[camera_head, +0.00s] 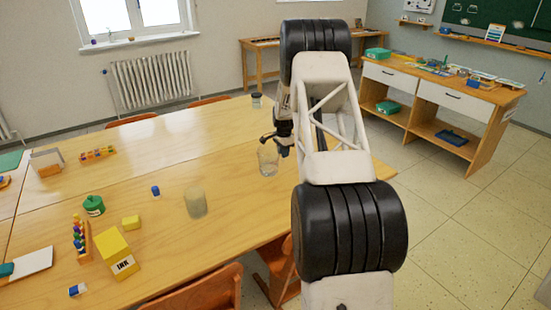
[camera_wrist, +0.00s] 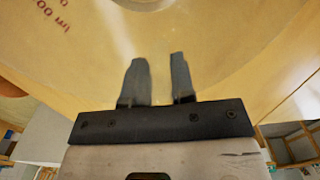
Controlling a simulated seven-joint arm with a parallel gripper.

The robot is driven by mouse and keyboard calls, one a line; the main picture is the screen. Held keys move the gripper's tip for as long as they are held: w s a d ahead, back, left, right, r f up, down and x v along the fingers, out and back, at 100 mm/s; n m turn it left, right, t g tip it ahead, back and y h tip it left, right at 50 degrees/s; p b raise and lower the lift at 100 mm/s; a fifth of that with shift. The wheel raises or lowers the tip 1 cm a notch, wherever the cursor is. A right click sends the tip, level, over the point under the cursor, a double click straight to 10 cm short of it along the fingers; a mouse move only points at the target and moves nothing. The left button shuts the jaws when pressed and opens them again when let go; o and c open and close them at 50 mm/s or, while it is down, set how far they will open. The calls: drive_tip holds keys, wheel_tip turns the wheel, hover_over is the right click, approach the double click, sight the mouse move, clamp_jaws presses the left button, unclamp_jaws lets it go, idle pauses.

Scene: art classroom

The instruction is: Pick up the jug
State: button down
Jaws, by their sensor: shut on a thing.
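The jug (camera_head: 268,161) is a clear, see-through vessel near the right edge of the wooden table, just below my gripper (camera_head: 279,144). In the wrist view the jug (camera_wrist: 95,45) fills the upper part, with red volume markings on its left side. My gripper (camera_wrist: 157,65) points at it with a narrow gap between the fingers, and is shut on its clear wall. The jug looks upright. I cannot tell whether its base touches the table.
The table (camera_head: 165,160) also bears a pale cylinder (camera_head: 195,202), a green pot (camera_head: 93,205), a yellow ink box (camera_head: 114,252) and a dark-lidded jar (camera_head: 256,100). The table around the jug is mostly clear. Chairs (camera_head: 205,292) stand along the near edge.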

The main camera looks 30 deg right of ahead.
drive_tip(key=shift+r, duration=0.35)
drive_tip(key=shift+r, duration=1.4)
drive_tip(key=s+a, duration=0.3)
drive_tip(key=s, duration=0.4)
drive_tip(key=s+a+r, duration=0.1)
drive_tip(key=s+a, duration=0.3)
drive_tip(key=s, duration=0.3)
drive_tip(key=shift+r, duration=0.25)
drive_tip(key=shift+s+a, duration=0.1)
drive_tip(key=shift+a, duration=0.05)
idle(0.7)
